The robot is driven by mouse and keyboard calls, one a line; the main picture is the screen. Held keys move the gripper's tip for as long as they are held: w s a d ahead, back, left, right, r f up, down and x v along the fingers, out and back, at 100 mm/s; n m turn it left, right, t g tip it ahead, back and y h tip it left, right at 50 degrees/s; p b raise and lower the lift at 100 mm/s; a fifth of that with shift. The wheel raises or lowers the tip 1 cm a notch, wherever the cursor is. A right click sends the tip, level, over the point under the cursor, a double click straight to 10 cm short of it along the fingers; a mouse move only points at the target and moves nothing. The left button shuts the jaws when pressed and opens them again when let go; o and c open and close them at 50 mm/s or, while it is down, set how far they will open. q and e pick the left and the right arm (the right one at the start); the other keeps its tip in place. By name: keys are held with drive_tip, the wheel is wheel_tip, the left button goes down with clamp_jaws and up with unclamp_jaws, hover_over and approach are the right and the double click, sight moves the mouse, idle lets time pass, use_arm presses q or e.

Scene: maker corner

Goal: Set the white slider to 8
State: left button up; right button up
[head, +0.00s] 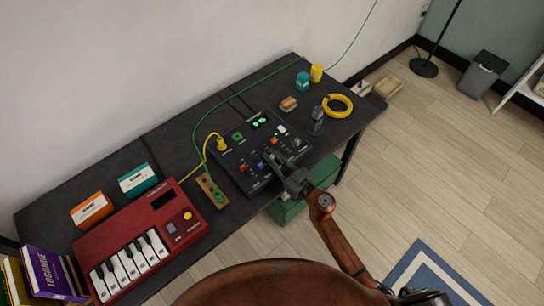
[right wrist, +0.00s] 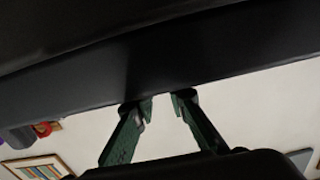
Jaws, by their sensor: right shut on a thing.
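The dark control panel (head: 231,157) lies on the black table, with small coloured caps, a grey knob and lit green displays on its top. A red cap (head: 242,169) and a blue cap (head: 261,165) show left of my right gripper (head: 269,156). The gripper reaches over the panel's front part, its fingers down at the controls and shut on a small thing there. The fingers hide it; by its place it seems to be the white slider's cap. The slider's scale cannot be read. In the right wrist view the green fingers (right wrist: 162,100) stand a little apart against a dark surface. My left gripper is not in view.
A red keyboard (head: 91,247), a wooden block with green buttons (head: 211,190) and two boxes stand left of the panel. A grey upright object (head: 316,121) and a yellow cable coil (head: 338,105) lie to its right. Green and yellow cables cross the table (head: 158,159).

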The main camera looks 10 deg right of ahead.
clamp_jaws()
drive_tip(key=shift+w+a+r, duration=0.1)
drive_tip(key=shift+w+a, duration=0.1)
drive_tip(key=shift+w, duration=0.05)
drive_tip(key=shift+p+x, duration=0.55)
drive_tip(key=shift+x, duration=0.55)
drive_tip(key=o, duration=0.9)
unclamp_jaws()
drive_tip(key=shift+c, duration=0.2)
drive_tip(key=v, duration=1.2)
drive_tip(key=shift+c, duration=0.3)
